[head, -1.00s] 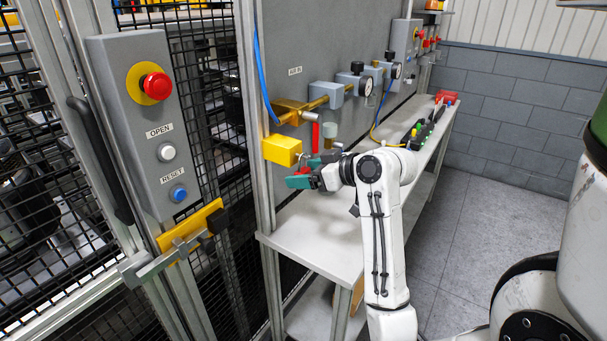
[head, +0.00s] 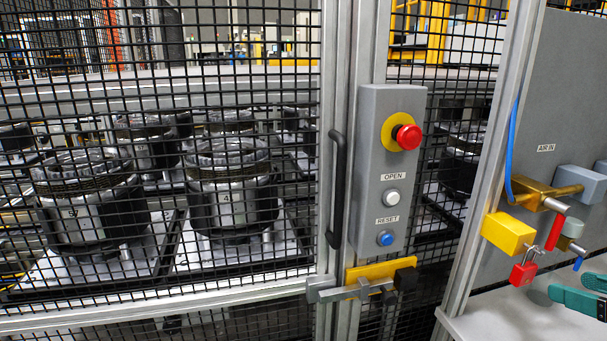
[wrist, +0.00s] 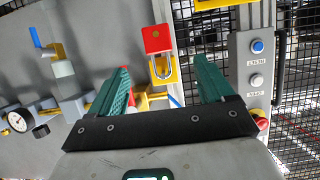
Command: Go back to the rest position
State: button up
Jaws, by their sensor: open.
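A red padlock (head: 523,272) hangs by its shackle at the yellow lockout block (head: 508,233) below the brass air valve (head: 541,195). My gripper shows only in part at the right edge of the head view, where a teal finger (head: 580,302) sits right of and below the padlock. In the wrist view my gripper (wrist: 166,66) is open, with its two teal fingers wide apart and nothing between them. The padlock (wrist: 158,40) shows beyond the fingertips, apart from them. The rest of my arm is out of the head view.
A mesh fence (head: 150,285) with a gate post and a grey button box (head: 390,225) stands left of the valve panel (head: 560,110). A yellow latch (head: 380,270) sticks out below the box. A grey shelf (head: 490,318) runs below the padlock. Clutch pallets stand behind the mesh.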

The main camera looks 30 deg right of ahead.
jog(key=w+a+f+g+y, duration=0.2)
jog(key=w+a+f, duration=0.1)
jog(key=a+f, duration=0.55)
jog(key=w+a+f+g+y, duration=0.2)
jog(key=w+a+f+g, duration=0.15)
jog(key=a+f, duration=0.5)
jog(key=s+a+f+n+g, duration=0.1)
jog(key=s+a+f+g, duration=0.2)
jog(key=s+a+f, duration=0.2)
jog(key=s+a+f+n+g+h, duration=0.1)
jog(key=s+a+f+g, duration=0.2)
jog(key=s+a+f, duration=0.3)
notch_tip(320, 180, down, 5)
jog(key=shift+a+f, duration=0.15)
jog(key=shift+a, duration=0.8)
jog(key=shift+g, duration=0.25)
